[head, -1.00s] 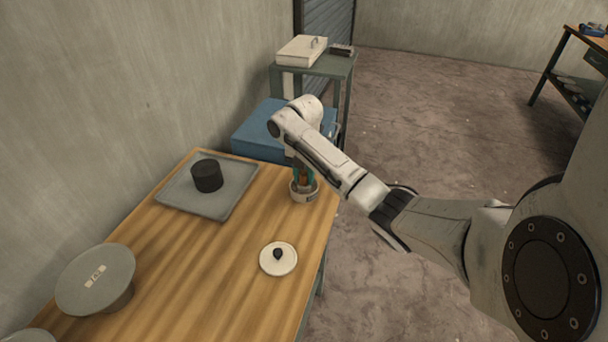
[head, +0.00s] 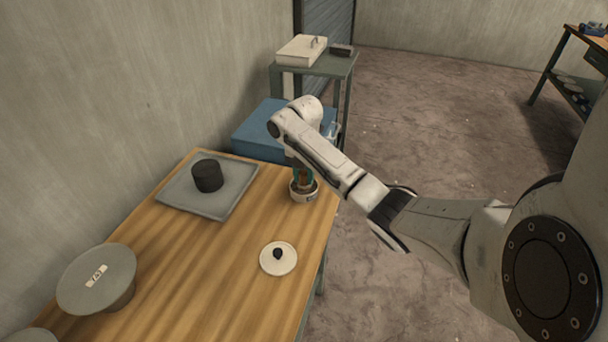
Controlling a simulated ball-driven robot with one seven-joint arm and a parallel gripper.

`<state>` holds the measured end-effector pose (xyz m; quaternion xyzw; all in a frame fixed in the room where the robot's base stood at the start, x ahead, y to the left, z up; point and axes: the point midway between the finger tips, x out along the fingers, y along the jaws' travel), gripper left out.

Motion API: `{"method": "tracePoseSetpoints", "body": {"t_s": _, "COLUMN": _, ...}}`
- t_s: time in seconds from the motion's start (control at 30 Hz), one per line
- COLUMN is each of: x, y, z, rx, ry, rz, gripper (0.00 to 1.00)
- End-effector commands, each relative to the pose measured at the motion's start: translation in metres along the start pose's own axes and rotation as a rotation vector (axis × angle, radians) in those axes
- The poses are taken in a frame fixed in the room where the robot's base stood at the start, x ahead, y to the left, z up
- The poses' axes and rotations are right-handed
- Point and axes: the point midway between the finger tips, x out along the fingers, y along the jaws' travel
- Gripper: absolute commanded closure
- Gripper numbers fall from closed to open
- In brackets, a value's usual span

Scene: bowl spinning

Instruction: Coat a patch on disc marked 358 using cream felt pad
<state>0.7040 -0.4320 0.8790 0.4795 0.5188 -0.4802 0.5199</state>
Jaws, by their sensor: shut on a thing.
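My gripper (head: 303,178) points down at the small white pot (head: 304,197). I cannot see a cream pad face; the pot and fingers hide that end. A grey disc (head: 98,272) on a round base stands at the left front of the table, with a pale label whose number is too small to read surely. Part of another grey round thing (head: 30,335) is cut off at the bottom left corner.
A white lid (head: 290,262) with a dark knob lies on the wooden table (head: 200,280). A grey tray (head: 225,205) holds a black cylinder (head: 208,176). A blue box (head: 256,132) stands behind the table. The table's middle is clear; a wall borders its left.

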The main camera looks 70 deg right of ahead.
Motion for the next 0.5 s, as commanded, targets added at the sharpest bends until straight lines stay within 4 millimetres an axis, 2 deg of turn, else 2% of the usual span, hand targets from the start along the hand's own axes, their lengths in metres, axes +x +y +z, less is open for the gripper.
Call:
{"method": "tracePoseSetpoints", "body": {"t_s": 0.23, "x": 0.000, "y": -0.001, "z": -0.001, "rx": 0.000, "ry": 0.004, "rz": -0.002, "gripper": 0.92}}
{"method": "tracePoseSetpoints", "body": {"t_s": 0.5, "x": -0.020, "y": -0.001, "z": -0.001, "rx": 0.000, "ry": 0.002, "rz": -0.002, "gripper": 0.92}}
